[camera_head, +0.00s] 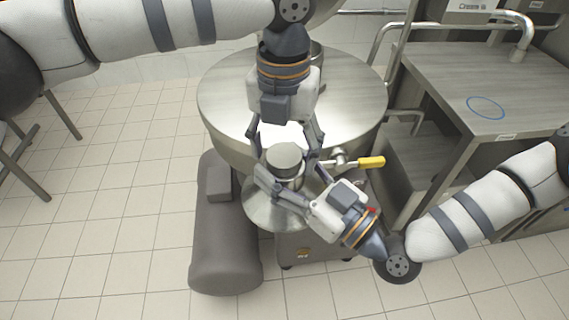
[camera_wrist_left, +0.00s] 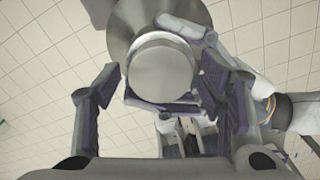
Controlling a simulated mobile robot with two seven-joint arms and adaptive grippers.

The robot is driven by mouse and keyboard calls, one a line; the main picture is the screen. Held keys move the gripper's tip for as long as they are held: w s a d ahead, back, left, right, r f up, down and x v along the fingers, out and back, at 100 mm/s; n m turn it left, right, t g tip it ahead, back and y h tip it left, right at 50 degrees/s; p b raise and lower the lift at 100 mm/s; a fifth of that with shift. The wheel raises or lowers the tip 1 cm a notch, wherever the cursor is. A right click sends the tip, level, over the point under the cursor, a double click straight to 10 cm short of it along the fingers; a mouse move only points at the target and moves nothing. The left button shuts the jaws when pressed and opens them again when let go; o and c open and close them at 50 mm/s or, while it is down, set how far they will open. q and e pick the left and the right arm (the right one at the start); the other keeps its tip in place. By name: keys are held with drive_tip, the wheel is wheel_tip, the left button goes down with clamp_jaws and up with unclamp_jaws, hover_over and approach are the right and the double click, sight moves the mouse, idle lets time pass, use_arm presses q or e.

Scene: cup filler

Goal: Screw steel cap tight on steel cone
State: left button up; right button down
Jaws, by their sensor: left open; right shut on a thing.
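The steel cap (camera_head: 285,154) is a grey disc on top of the pale steel cone (camera_head: 287,179), in the middle of the head view. The cap's round face also shows in the left wrist view (camera_wrist_left: 162,68). How tightly the cap sits cannot be told. My left gripper (camera_head: 287,150) comes down from the back and is open, one finger on each side of the cap. In the left wrist view its fingers (camera_wrist_left: 160,78) stand apart from the cap. My right gripper (camera_head: 283,186) comes from the lower right and is shut on the cone, below the cap.
A large round steel machine top (camera_head: 225,98) lies behind the cap. A grey motor housing (camera_head: 226,240) is at lower left. A steel table (camera_head: 500,70) stands at right.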

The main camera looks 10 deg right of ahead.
use_arm(q)
drive_tip(key=c, duration=1.2)
drive_tip(key=m, duration=0.6)
drive_tip(key=shift+m, duration=0.3)
drive_tip(key=o, duration=1.3)
drive_tip(key=shift+r, duration=2.35)
drive_tip(key=shift+c, duration=0.5)
